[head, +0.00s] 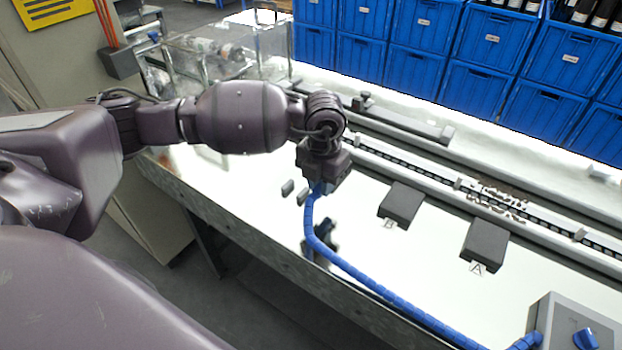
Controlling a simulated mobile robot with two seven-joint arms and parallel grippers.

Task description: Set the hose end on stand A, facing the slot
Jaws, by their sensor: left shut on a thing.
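My left gripper (320,189) points down over the table at the middle of the head view. It is shut on the end of the blue hose (375,284), and the hose tip is mostly hidden by the gripper. The hose curves down and right to a grey box at the lower right. Stand A (485,246) is a dark block with a label "A" in front of it, to the right of the gripper. Stand B (401,204) is a similar block, nearer the gripper. No slot can be made out clearly. My right gripper is not in view.
The grey box (577,318) has a blue knob. A conveyor rail (440,175) runs behind the stands. Blue crates (480,70) are stacked at the back. The bright tabletop in front of the stands is mostly clear.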

